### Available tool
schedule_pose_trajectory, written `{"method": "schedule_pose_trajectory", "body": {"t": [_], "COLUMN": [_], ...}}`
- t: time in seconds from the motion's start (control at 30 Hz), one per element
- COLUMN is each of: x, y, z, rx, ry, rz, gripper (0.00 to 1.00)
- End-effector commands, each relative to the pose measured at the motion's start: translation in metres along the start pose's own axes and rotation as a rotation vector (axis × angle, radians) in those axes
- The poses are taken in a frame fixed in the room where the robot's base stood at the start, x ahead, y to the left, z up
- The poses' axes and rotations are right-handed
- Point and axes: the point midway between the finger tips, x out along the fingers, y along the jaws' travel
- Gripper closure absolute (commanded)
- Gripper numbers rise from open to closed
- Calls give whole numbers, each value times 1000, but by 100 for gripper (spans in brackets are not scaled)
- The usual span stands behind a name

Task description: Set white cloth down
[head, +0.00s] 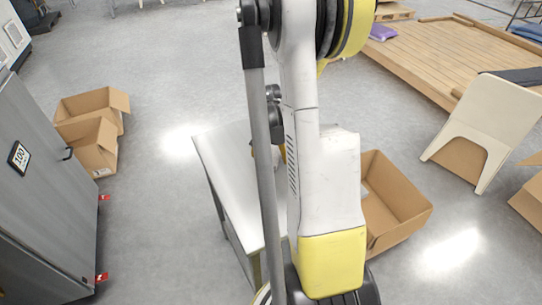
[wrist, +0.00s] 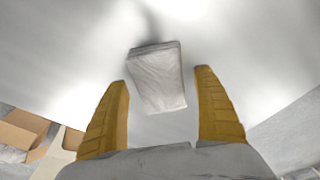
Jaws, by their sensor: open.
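The white cloth (wrist: 158,80) shows in the wrist view as a folded, pale block on the bright metal table top (wrist: 70,50). My gripper (wrist: 163,84) is open, with one yellow finger on each side of the cloth. There are gaps between the cloth and both fingers. I cannot tell whether the cloth fully rests on the surface. In the head view my arm hides the cloth and most of the gripper, and the table (head: 222,165) shows left of the arm.
Open cardboard boxes stand on the floor at left (head: 95,140) and just right of the table (head: 395,205). A grey cabinet (head: 45,190) stands at the left edge. The floor between cabinet and table is clear.

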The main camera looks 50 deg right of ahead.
Motion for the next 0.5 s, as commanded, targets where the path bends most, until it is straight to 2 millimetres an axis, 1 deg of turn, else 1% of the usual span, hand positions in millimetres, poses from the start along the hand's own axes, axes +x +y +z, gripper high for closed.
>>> {"method": "schedule_pose_trajectory", "body": {"t": [0.17,0.3,0.4,0.5], "x": [-36,-70,-91,-106], "y": [0,0,0,0], "z": [0,0,0,0], "rx": [0,0,0,-1], "ry": [0,0,0,0], "rz": [0,0,0,0], "gripper": [20,20,20,20]}}
